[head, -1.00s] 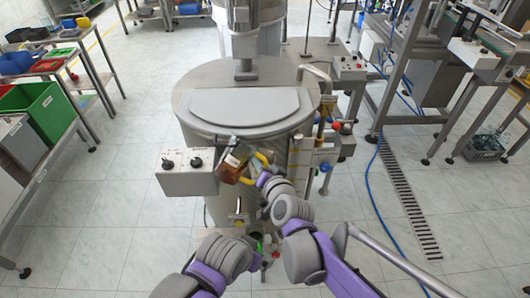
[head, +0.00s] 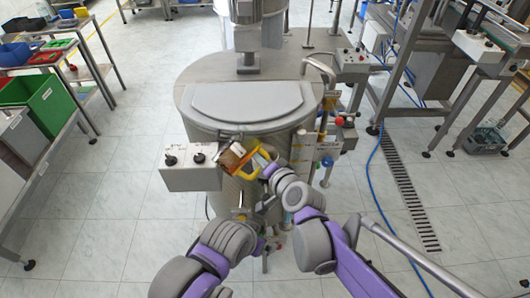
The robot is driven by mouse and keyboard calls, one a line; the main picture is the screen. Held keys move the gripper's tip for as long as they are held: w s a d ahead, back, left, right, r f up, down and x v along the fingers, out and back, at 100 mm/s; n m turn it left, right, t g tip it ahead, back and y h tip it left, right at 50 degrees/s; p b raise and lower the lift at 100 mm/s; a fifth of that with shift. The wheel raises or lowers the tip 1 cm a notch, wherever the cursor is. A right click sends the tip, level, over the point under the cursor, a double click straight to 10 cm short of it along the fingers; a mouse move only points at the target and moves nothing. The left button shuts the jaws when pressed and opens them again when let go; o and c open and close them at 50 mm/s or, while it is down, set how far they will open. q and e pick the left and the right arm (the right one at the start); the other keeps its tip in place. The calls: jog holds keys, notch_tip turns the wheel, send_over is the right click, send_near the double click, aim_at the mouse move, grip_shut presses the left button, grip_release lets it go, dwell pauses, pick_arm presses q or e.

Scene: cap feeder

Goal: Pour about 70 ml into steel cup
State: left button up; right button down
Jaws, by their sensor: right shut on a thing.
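An amber-brown bottle (head: 231,158) is in front of the big steel vessel, strongly tilted to the left. My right gripper (head: 254,164), with yellow fingers, is shut on the bottle. My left gripper (head: 242,214) is below it, partly behind my own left arm. It is too small and covered to tell whether it is open or holds anything. I cannot pick out the steel cup with certainty. No stream of liquid can be made out.
The large round steel vessel (head: 195,82) stands directly ahead. A grey control box (head: 190,178) with black knobs juts out left of the bottle. A blue hose (head: 372,190) and a floor drain (head: 405,190) lie right. Side tables with bins (head: 38,103) stand left.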

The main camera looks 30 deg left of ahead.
pick_arm(q)
jog(key=shift+w+r, duration=0.3)
jog(key=shift+w, duration=0.1)
pick_arm(e)
jog(key=shift+s+r+m+g, duration=0.15)
jog(key=shift+m+g, duration=0.15)
jog(key=shift+m, duration=0.1)
pick_arm(q)
jog(key=shift+w+a+r+p, duration=0.1)
jog(key=shift+w+p, duration=0.1)
jog(key=shift+p, duration=0.1)
pick_arm(e)
jog(key=shift+d+r, duration=0.1)
dwell(0.6)
pick_arm(q)
jog(key=shift+w+d, duration=0.15)
jog(key=shift+d, duration=0.05)
pick_arm(e)
jog(key=shift+r+m+g+y, duration=0.15)
jog(key=shift+m+g+y, duration=0.15)
jog(key=shift+m+g, duration=0.1)
dwell(0.9)
